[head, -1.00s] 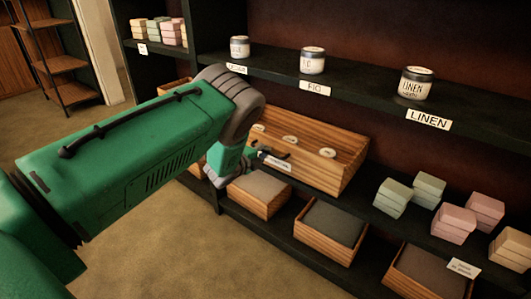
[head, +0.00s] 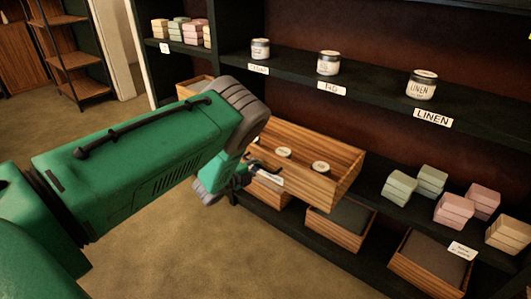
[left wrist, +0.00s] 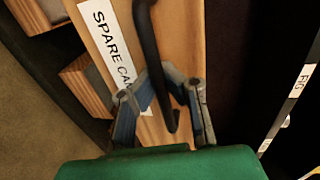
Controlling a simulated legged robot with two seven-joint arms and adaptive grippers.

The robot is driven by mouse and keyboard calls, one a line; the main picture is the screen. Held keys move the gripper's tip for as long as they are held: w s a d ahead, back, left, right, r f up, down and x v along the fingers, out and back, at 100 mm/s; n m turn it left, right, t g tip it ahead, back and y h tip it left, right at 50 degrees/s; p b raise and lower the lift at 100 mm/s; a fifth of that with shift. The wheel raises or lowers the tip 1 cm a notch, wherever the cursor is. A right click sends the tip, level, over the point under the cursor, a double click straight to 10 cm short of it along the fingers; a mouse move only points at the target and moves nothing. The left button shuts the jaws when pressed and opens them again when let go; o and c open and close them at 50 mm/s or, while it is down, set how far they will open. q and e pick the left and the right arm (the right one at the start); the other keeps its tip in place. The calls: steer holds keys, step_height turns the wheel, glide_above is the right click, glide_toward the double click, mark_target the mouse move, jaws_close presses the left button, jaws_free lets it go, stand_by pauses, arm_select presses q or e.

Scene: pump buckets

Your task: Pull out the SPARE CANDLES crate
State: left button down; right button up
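The SPARE CANDLES crate (head: 335,185) is an open wooden box on the middle shelf. Its front sticks out past the shelf edge, over the lower boxes. White-lidded jars (head: 320,167) show inside. The left wrist view shows its wooden front, a white label (left wrist: 105,35) with the visible letters "SPARE CA", and a dark bar handle (left wrist: 150,45). My left gripper (left wrist: 162,75) is at this handle, its fingers on both sides and closing in around the bar. In the head view the left gripper (head: 250,172) is at the crate's front, partly hidden by my arm. My right gripper is not in view.
Lower wooden boxes with dark insides (head: 340,222) stand below the crate. Pastel soap blocks (head: 455,210) sit right of it on the shelf. Jars (head: 421,85) stand on the shelf above, over a LINEN label (head: 433,118). The floor (head: 170,255) in front is clear.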

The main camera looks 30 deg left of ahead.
arm_select(q)
steer(key=f+p+v, duration=0.1)
steer(key=p+v, duration=0.1)
steer(key=v, duration=0.4)
steer(key=shift+s+f+p, duration=0.3)
steer(key=shift+s, duration=0.15)
steer(key=c, duration=2.2)
jaws_free()
steer(key=o, duration=0.6)
steer(key=shift+w, duration=0.1)
steer(key=shift+r, duration=0.1)
steer(key=d+v, duration=0.1)
steer(key=v, duration=1.1)
steer(key=shift+a, duration=0.45)
